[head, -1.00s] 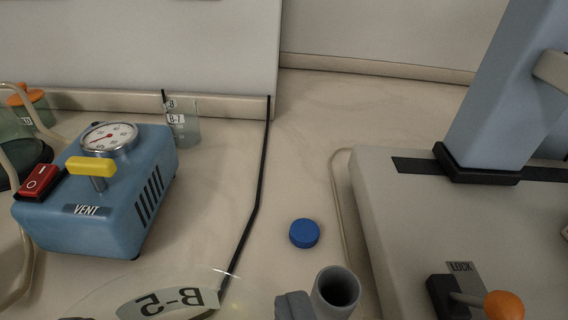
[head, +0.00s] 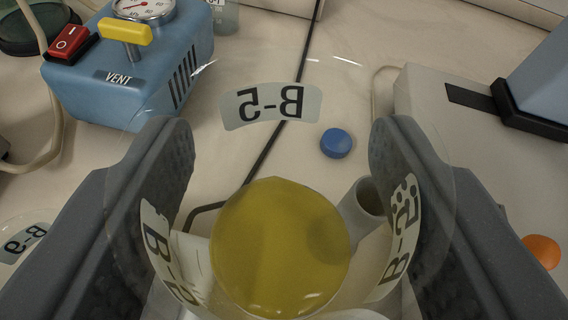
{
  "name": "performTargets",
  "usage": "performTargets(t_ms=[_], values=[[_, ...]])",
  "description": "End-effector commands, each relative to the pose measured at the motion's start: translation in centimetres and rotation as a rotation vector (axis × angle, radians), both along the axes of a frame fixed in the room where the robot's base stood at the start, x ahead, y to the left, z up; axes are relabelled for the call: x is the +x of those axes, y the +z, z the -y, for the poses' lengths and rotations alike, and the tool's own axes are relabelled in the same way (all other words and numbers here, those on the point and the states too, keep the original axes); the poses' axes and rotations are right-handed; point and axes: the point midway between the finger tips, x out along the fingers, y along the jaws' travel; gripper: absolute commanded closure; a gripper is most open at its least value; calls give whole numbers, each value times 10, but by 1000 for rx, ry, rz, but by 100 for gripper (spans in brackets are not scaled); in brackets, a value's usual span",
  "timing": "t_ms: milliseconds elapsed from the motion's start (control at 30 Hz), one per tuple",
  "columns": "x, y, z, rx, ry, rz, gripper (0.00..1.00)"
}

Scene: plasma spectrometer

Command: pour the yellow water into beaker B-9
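My gripper (head: 280,135) has one dark finger on each side of a clear beaker labelled B-5 (head: 390,262) and is shut on it. I look down into this beaker; its front label reads mirrored through the glass. Yellow water (head: 280,250) covers its bottom, and its surface looks level within the beaker. At the lower left edge another clear beaker (head: 28,222) is partly in view. Its mirrored label appears to read B-9, though it is small and angled. The left finger is to the right of it. Its contents are not clear.
A blue VENT pump (head: 120,75) with a yellow handle stands at upper left. A blue cap (head: 336,143) and a grey tube (head: 368,198) are beyond the beaker. A pale instrument base (head: 440,110) with an orange knob (head: 541,251) fills the right. A black cable crosses the bench.

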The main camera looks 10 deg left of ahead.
Motion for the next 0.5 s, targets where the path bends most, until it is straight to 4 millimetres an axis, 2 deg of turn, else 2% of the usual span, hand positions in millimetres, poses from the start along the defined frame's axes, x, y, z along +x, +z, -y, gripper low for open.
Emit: performTargets(t_ms=[500], values=[[-3, -3, -6, -91, 3, 64, 73]])
